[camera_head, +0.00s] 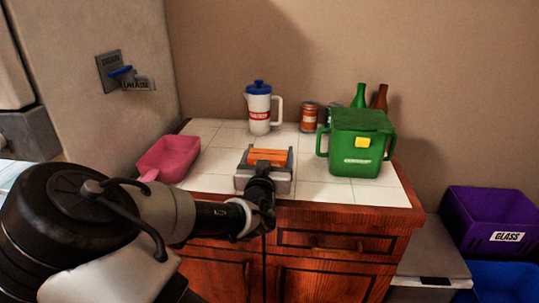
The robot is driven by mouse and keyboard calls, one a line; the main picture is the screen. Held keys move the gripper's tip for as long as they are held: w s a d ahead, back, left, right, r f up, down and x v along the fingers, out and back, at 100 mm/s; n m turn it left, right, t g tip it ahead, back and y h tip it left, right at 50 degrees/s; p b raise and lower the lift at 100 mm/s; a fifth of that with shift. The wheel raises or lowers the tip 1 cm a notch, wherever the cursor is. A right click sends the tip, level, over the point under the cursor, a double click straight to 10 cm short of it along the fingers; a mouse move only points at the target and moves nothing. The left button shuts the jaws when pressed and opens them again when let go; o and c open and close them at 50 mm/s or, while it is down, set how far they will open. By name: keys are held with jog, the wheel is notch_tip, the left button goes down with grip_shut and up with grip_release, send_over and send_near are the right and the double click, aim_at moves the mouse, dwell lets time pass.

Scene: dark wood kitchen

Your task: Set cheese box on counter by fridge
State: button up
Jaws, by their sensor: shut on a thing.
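An orange box (270,153), which looks like the cheese box, is between the fingers of my gripper (266,165) in the head view. My gripper is shut on it and hides its near side. Box and gripper are over the front middle of the white tiled counter top (212,184). I cannot tell whether the box touches the tiles. No fridge can be made out for sure.
A pink scoop (171,158) lies on the left of the counter. A white jug (259,110), cans (309,117) and bottles (379,98) stand at the back. A green bin (356,142) stands right. Purple (488,212) and blue crates are beyond the counter.

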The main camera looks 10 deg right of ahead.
jog(key=shift+f, duration=0.2)
jog(key=o, duration=1.2)
jog(key=shift+r, duration=0.1)
jog(key=shift+r, duration=0.15)
jog(key=p+v, duration=0.2)
jog(key=v, duration=0.3)
jog(key=p+v, duration=0.2)
jog(key=v, duration=0.3)
jog(key=shift+s+a+r, duration=0.2)
jog(key=shift+s+r, duration=0.05)
jog(key=shift+s, duration=0.1)
jog(key=shift+s+a+f, duration=0.15)
jog(key=shift+s+f, duration=0.1)
jog(key=shift+s, duration=0.4)
